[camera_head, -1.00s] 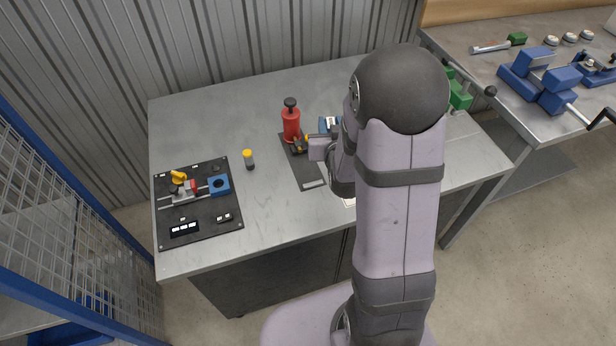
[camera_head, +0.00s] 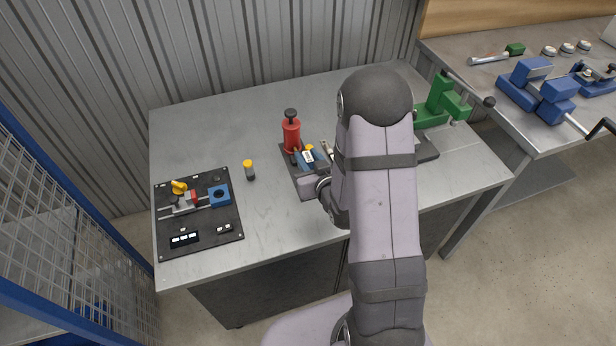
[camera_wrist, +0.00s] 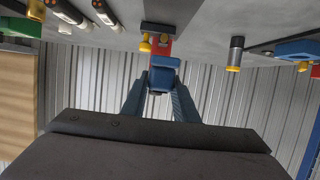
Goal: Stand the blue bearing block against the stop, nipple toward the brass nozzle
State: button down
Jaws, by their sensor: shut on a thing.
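My gripper (camera_wrist: 161,88) is shut on a blue block (camera_wrist: 164,66), seen between its two blue-grey fingers in the wrist view. In the head view my arm hides most of the gripper. A blue part with a white label (camera_head: 309,158) shows there beside the arm, over the dark mat; I cannot tell whether it is the held block. The red grease pump (camera_head: 291,133) stands at the mat's back, and its red body shows behind the block in the wrist view. Yellow-brass fittings (camera_wrist: 145,44) show close to the block. The nipple and the stop cannot be made out clearly.
A black board (camera_head: 205,232) with a clamp and another blue block (camera_head: 219,196) lies at the left. A yellow-capped grey cylinder (camera_head: 249,171) stands between board and mat. A green press (camera_head: 440,108) stands at the right.

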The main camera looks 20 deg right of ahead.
jog(key=shift+w+f, duration=0.1)
jog(key=shift+f, duration=1.8)
jog(key=shift+f+p, duration=0.4)
jog(key=shift+f, duration=1.5)
jog(key=shift+f, duration=0.15)
jog(key=c, duration=1.4)
grip_release()
jog(key=shift+s, duration=0.2)
